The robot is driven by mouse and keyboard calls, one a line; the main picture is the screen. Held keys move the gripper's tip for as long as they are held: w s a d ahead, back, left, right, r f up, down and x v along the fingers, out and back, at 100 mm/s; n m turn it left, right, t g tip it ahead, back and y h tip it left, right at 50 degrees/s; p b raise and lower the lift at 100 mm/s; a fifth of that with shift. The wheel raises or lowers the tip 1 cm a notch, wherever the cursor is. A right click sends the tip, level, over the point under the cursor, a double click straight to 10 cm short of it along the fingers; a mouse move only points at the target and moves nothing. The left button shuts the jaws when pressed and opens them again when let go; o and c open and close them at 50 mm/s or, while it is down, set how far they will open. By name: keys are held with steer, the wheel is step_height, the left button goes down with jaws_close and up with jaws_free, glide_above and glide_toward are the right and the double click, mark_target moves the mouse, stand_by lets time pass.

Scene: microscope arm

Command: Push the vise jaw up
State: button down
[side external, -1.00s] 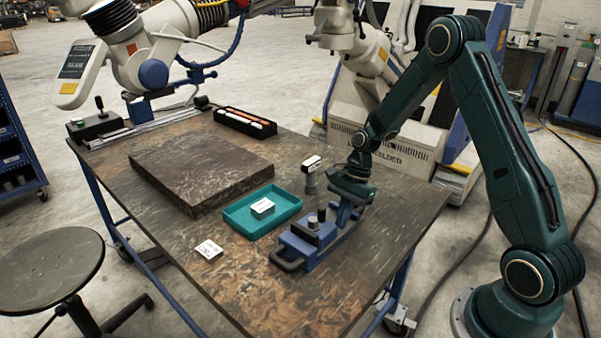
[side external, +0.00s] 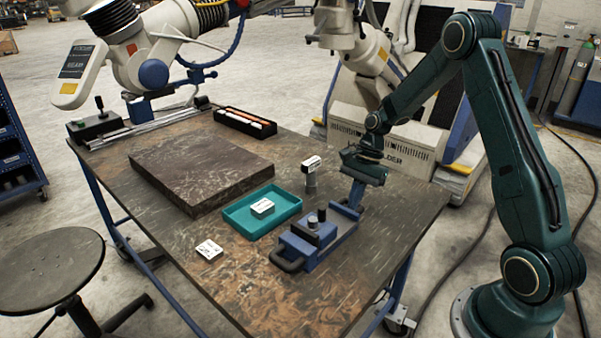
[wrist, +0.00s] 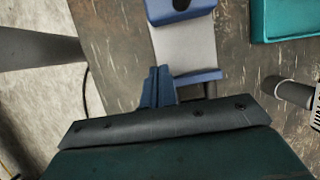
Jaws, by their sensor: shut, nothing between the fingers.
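The blue vise (side external: 308,252) lies on the table, with a handle at its near end and dark upright parts on its near block. In the wrist view its pale bed (wrist: 185,46) runs between a blue block (wrist: 180,9) at the top and a blue crosspiece (wrist: 198,76). I cannot tell for sure which part is the moving jaw. My gripper (side external: 355,207) is at the far end of the vise, fingers pointing down. In the wrist view the blue fingers (wrist: 158,72) are together and empty, just left of the crosspiece. I cannot tell whether they touch it.
A teal tray (side external: 236,220) holding a small white block (side external: 262,207) lies left of the vise. A dark slab (side external: 200,165) and a white labelled block (side external: 209,250) are farther left. Table right of the vise is clear.

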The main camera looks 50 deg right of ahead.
steer(key=v, duration=0.7)
steer(key=shift+a, duration=0.1)
steer(key=s+a+r+n+t+h, duration=0.1)
steer(key=s+a+r+n+h, duration=0.1)
steer(key=s+a+r+n, duration=0.35)
steer(key=s+a+r+n+t+h, duration=0.1)
steer(key=s+a+r+n, duration=0.15)
steer(key=a+r, duration=0.45)
steer(key=s+a+r+n+t, duration=0.1)
steer(key=s+a+r+n, duration=0.1)
steer(key=s+n, duration=0.3)
steer(key=s+a+r+n+t+h, duration=0.1)
steer(key=s+a+r+n+t, duration=0.1)
steer(key=s+n, duration=0.3)
steer(key=shift+s+t, duration=0.3)
steer(key=shift+s, duration=1.75)
